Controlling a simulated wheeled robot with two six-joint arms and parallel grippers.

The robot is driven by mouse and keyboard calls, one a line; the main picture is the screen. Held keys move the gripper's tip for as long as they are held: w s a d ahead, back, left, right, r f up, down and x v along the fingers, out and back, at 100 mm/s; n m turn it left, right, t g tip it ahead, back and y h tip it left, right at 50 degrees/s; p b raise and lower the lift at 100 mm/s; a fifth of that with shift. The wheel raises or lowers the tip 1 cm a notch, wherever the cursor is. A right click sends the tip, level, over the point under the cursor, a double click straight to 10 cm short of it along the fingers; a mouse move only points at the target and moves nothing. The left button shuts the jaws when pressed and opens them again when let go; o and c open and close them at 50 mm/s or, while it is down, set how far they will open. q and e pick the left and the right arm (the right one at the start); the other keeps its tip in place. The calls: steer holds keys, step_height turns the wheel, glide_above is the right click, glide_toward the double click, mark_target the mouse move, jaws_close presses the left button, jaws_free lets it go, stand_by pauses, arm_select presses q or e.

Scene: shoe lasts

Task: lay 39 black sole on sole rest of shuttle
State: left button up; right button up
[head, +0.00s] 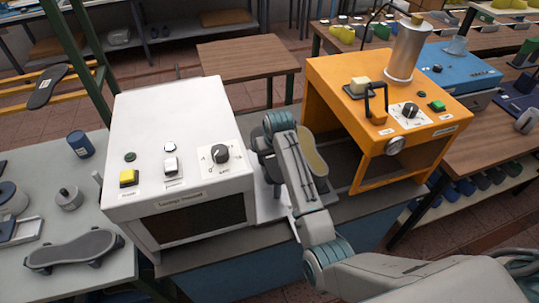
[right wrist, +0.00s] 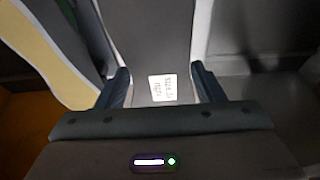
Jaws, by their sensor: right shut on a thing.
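My right gripper (head: 283,145) is over the pale shuttle plate (head: 268,203) between the white and orange machines. In the right wrist view its two fingers (right wrist: 163,84) are shut on a dark grey sole (right wrist: 150,35) with a small white label, whose sideways text I cannot read surely. My arm mostly hides this sole in the head view. A cream-yellow piece with a pale green-grey rim (head: 313,155) lies just right of the gripper; it also shows at the left of the right wrist view (right wrist: 48,55). I cannot tell whether the held sole touches the rest. My left gripper is not seen.
The white machine (head: 175,115) stands close left of my right arm, the orange machine (head: 345,75) close right. A dark sole (head: 47,87) lies on yellow rails at upper left. A brown table (head: 245,52) behind is bare.

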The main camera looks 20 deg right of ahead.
mark_target(272, 159)
steer(key=shift+f, duration=1.15)
stand_by(0.5)
steer(key=o, duration=1.3)
steer(key=shift+r+p, duration=0.45)
steer(key=shift+r, duration=3.05)
